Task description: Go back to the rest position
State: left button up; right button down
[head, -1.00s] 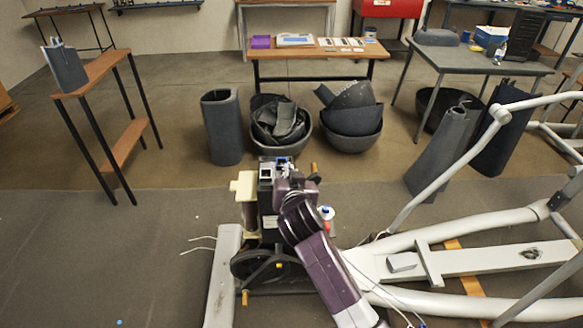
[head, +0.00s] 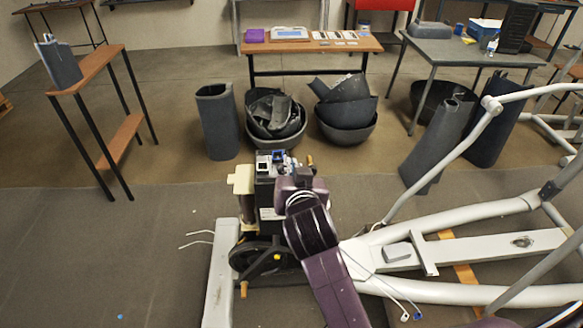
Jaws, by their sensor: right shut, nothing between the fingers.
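My right arm (head: 322,255), purple and black, comes up from the bottom centre. My right gripper (head: 300,180) is at its far end, over the upper part of the elliptical machine's drive unit (head: 268,195). The gripper is small and partly hidden by my own wrist; it is shut and I see nothing held in it. I cannot tell whether it touches the drive unit. The elliptical machine (head: 480,250) has a pale grey frame and stands on the dark mat. My left gripper is not in view.
Dark shell covers (head: 218,122) and several bowl-shaped parts (head: 345,122) stand on the floor behind. Shelves and tables, such as the wooden bench (head: 320,47) and the grey table (head: 470,55), line the back. The mat (head: 90,260) at left is mostly clear.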

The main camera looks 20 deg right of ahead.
dwell(0.4)
jog(key=a+f+n+g+y, duration=0.2)
jog(key=a+f+n+g, duration=0.1)
jog(key=f, duration=1.6)
jog(key=s+f+n+g, duration=0.1)
jog(key=s+f, duration=0.3)
jog(key=f, duration=0.4)
jog(key=s+a+f+n+g+y, duration=0.1)
jog(key=s+f, duration=0.3)
jog(key=f, duration=0.3)
jog(key=s+f+n+g, duration=0.1)
jog(key=s+f, duration=0.3)
jog(key=f, duration=0.4)
jog(key=s+d+f+g, duration=0.2)
jog(key=s+f, duration=0.6)
jog(key=s, duration=0.2)
jog(key=s+d+f+g, duration=0.2)
jog(key=s+f, duration=0.6)
jog(key=s, duration=0.2)
jog(key=s+d+f+g, duration=0.1)
jog(key=s+d+f, duration=0.1)
jog(key=s, duration=0.7)
jog(key=s+d+f+g, duration=0.1)
jog(key=s+f, duration=0.3)
jog(key=s, duration=0.5)
jog(key=shift+s+d+f+n+g+b, duration=0.15)
jog(key=shift+d+n+g+b, duration=0.2)
jog(key=shift+d, duration=0.35)
